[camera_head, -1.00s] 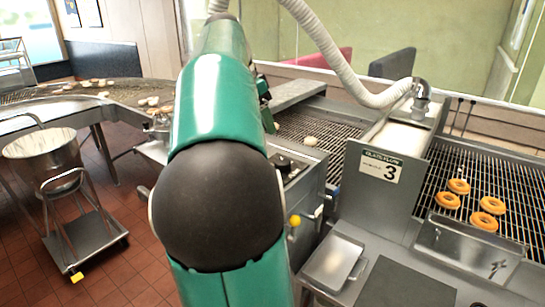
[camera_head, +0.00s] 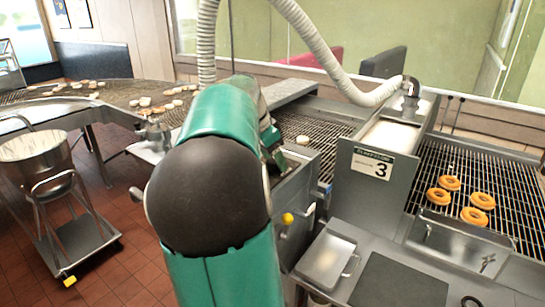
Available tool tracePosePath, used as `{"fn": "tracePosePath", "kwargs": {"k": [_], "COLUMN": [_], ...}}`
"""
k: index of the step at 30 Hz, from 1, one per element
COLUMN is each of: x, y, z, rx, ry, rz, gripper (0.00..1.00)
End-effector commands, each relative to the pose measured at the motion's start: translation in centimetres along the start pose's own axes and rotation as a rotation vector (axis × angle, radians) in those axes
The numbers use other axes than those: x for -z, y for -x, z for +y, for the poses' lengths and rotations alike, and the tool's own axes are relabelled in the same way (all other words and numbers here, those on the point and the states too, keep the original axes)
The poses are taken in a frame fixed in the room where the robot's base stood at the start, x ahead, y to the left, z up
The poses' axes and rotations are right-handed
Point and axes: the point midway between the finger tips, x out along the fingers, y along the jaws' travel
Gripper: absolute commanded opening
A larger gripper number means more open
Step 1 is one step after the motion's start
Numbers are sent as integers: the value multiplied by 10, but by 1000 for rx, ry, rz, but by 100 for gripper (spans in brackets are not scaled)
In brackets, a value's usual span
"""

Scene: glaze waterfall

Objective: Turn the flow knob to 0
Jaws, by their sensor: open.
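A white sign (camera_head: 371,164) on the grey glaze housing (camera_head: 365,205) shows a large 3 under a dark green header that seems to read glaze flow. I cannot make out a flow knob for certain. A small yellow ball-shaped knob (camera_head: 287,218) sticks out on the front of the machine left of the housing, just right of my arm. My green and black arm fills the middle of the view and hides part of the machine. My gripper is hidden behind the arm.
Several donuts (camera_head: 449,183) lie on the right wire rack (camera_head: 500,212). A metal tray (camera_head: 327,262) and a dark mat (camera_head: 400,283) lie on the front counter. A pot (camera_head: 37,158) stands on a wheeled cart (camera_head: 80,246) at the left. Open tiled floor (camera_head: 130,275) lies beside it.

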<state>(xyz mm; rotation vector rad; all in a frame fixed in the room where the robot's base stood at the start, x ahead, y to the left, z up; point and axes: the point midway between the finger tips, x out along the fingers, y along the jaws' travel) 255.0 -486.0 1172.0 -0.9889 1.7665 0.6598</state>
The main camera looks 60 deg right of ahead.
Motion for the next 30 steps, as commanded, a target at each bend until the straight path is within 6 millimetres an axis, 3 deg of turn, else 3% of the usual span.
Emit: {"fn": "tracePosePath", "kwargs": {"k": [8,12,15,30], "x": [0,0,0,0], "y": [-1,-1,-1,-1], "z": [0,0,0,1], "rx": [0,0,0,44], "ry": [0,0,0,105], "rz": [0,0,0,-2], "gripper": [62,35,20,20]}}
